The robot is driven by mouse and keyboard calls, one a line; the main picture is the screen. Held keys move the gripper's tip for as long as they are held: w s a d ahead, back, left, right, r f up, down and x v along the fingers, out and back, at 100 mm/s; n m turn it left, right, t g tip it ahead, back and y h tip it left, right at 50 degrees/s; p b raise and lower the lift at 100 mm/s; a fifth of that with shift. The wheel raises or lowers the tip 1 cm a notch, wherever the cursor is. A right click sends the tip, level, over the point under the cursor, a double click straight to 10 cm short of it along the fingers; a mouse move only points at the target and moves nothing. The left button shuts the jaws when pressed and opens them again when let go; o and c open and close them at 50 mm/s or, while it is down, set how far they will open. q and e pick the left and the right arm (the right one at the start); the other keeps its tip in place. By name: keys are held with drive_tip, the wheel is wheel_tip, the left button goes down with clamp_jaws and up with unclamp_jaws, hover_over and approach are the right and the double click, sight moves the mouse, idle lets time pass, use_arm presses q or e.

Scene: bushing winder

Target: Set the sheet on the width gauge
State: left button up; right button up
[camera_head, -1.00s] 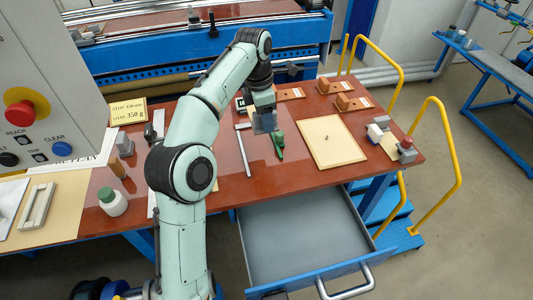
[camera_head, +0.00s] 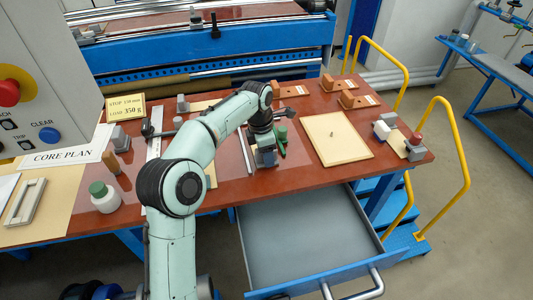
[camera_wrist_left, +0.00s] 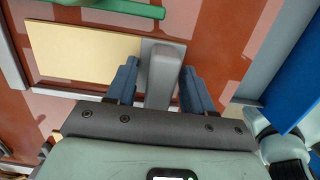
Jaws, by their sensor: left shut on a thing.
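My left gripper (camera_wrist_left: 160,88) has its two blue fingers on either side of an upright grey block (camera_wrist_left: 162,68), and is shut on it. The block stands at the end of a beige sheet (camera_wrist_left: 85,52), which lies flat in the left wrist view; I cannot tell whether the two are joined. In the head view my left gripper (camera_head: 266,157) is low over the table's front part, and the arm hides most of the sheet. A metal strip (camera_head: 243,152) lies just left of the gripper; I cannot tell whether it belongs to the width gauge. My right gripper is not in view.
A green tool (camera_wrist_left: 110,8) lies just beyond the gripper. A drawer (camera_head: 300,235) stands open below the table's front edge. A green-capped bottle (camera_head: 105,198) stands at left.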

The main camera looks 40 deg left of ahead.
use_arm(q)
drive_tip(key=shift+r, duration=0.1)
drive_tip(key=shift+w, duration=0.1)
drive_tip(key=o, duration=1)
drive_tip(key=shift+f, duration=0.2)
drive_tip(key=shift+o, duration=0.2)
wheel_tip(320, 180, up, 12)
drive_tip(key=s+p, duration=0.1)
drive_tip(key=p, duration=0.2)
drive_tip(key=shift+a+r, duration=0.15)
drive_tip(key=shift+a, duration=0.3)
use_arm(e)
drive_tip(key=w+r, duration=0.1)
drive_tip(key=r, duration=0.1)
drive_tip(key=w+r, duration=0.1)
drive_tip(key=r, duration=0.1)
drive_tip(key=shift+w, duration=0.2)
use_arm(q)
drive_tip(key=shift+s, duration=0.1)
